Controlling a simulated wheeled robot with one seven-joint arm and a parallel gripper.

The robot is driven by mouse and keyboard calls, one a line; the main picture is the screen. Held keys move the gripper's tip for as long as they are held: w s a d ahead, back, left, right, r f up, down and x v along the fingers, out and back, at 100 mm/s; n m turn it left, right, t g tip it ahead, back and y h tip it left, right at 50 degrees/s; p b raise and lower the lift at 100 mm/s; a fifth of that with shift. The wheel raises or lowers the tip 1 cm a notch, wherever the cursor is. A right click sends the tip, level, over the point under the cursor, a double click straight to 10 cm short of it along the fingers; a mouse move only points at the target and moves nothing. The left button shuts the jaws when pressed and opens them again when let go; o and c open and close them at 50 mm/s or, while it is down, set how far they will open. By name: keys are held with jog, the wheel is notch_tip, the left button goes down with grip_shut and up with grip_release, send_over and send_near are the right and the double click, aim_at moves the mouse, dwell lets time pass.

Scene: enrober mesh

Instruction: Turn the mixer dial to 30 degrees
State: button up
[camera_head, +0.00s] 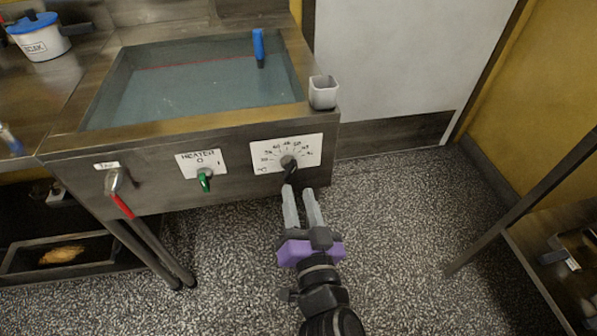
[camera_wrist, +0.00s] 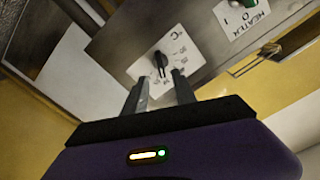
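The mixer dial (camera_head: 288,163) is a dark knob on a white scale plate (camera_head: 312,150) with printed numbers, on the front of the metal tank. In the wrist view the dial (camera_wrist: 161,62) shows between and beyond my fingertips. My gripper (camera_head: 302,190) is in front of the dial, with its two grey fingers apart and pointing at it. In the wrist view the fingers of my gripper (camera_wrist: 159,80) stand to either side of the knob's lower end. Nothing is visibly held. I cannot tell whether a finger touches the knob.
A green heater switch (camera_head: 204,180) and a red-handled tap (camera_head: 121,204) are on the same panel, to the left. A grey cup (camera_head: 323,92) stands on the tank's right corner. A blue-handled tool (camera_head: 259,47) leans in the tank. A shelf (camera_head: 545,240) stands at right.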

aim_at(292, 172)
jog(key=shift+p+x, duration=0.4)
jog(key=shift+x, duration=2.8)
grip_shut()
